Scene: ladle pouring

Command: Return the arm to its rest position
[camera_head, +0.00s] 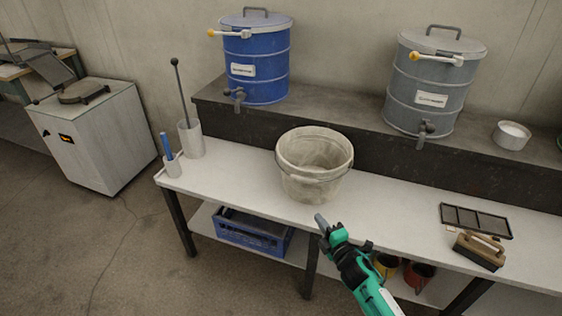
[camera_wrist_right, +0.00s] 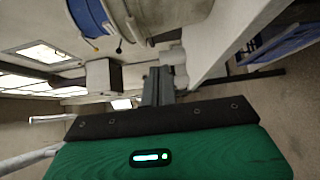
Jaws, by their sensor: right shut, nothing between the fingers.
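My right gripper (camera_head: 321,222) is at the front edge of the white bench, just below and right of the grey bucket in the picture. Its fingers are together with nothing between them. In the right wrist view the shut grey fingers (camera_wrist_right: 158,87) point away past the bench. The green right arm comes in from the bottom. A ladle with a long dark handle (camera_head: 181,92) stands in a white cylinder (camera_head: 191,139) at the bench's left end. The left gripper does not show.
The grey bucket (camera_head: 308,184) stands on the bench (camera_head: 395,205). A blue drum (camera_head: 263,85) and a grey drum (camera_head: 418,100) stand on the dark ledge behind. A brush (camera_head: 480,250) and a dark tray (camera_head: 476,221) lie at the right. A blue crate (camera_head: 250,236) is underneath.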

